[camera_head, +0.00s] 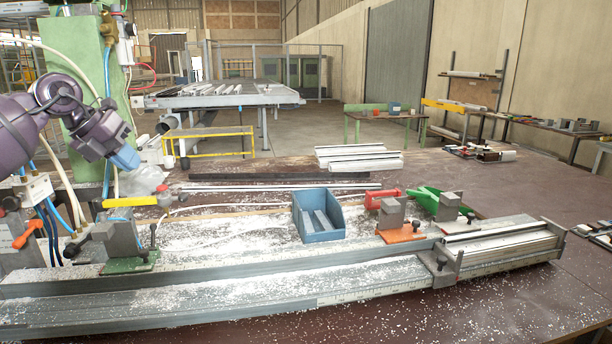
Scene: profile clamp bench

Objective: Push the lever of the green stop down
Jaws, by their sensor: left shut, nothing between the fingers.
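A stop with a green base plate (132,264) and a grey block (120,240) sits at the left end of the long metal profile rail. A thin dark lever with a round knob (153,229) stands up on its right side. My left gripper (127,160), with a blue end, is shut and empty. It appears above and behind this stop in the picture, apart from it. Another grey block (447,207) stands by a green part (427,198) at the right; I cannot tell how they join. My right gripper is not in view.
A stop with an orange base (400,235) stands at the right, near a red part (383,196). A blue bin (319,222) sits mid-bench. A yellow handle (130,201) and a green column (75,90) are at the left. White chips cover the bench.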

